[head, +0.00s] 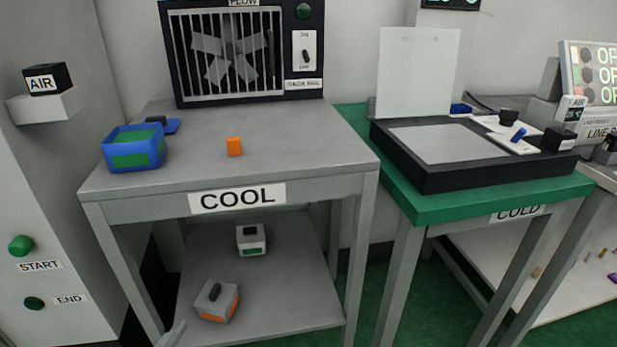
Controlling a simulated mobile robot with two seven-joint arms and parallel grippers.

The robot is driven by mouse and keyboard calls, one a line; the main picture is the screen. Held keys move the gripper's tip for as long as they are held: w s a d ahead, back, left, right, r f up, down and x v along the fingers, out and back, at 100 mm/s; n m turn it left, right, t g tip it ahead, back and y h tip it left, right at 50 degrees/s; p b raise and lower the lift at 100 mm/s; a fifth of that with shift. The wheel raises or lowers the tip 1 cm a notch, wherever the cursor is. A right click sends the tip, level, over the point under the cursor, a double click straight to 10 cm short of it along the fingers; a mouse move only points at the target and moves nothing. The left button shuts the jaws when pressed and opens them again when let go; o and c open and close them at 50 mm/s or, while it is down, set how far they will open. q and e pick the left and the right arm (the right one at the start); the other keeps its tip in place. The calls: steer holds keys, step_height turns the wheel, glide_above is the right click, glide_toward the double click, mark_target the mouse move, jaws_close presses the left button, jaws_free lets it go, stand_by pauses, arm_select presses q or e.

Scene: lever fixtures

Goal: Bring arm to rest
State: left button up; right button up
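A pale grey sliver (171,336) pokes up at the bottom edge, in front of the lower shelf of the COOL table. It looks like the tip of my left gripper, but the rest is cut off, so I cannot tell whether it is open or shut. It appears to hold nothing in the part that shows. My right gripper and arm are not in view.
The green-topped COLD table (450,205) stands right. START and END buttons are left.

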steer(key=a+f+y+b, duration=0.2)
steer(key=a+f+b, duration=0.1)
steer(key=b, duration=0.4)
arm_select(q)
steer(key=s+d+f+n+g+h+p, duration=0.1)
steer(key=s+d+f+n+g+h, duration=0.15)
steer(key=d+n, duration=0.25)
steer(key=s+d+f+n+g+h, duration=0.1)
steer(key=s+d+n+h, duration=0.15)
steer(key=d+n, duration=0.35)
steer(key=s+a+r+y+p, duration=0.2)
steer(key=a+r+p, duration=0.3)
steer(key=p, duration=1)
steer(key=s+a+r+g+y+p, duration=0.1)
steer(key=a+r+p, duration=0.5)
steer(key=p, duration=0.9)
step_height(320, 180, up, 4)
steer(key=shift+s+f+y+p, duration=0.15)
steer(key=shift+s+y+p, duration=0.2)
steer(key=shift+s+y, duration=0.6)
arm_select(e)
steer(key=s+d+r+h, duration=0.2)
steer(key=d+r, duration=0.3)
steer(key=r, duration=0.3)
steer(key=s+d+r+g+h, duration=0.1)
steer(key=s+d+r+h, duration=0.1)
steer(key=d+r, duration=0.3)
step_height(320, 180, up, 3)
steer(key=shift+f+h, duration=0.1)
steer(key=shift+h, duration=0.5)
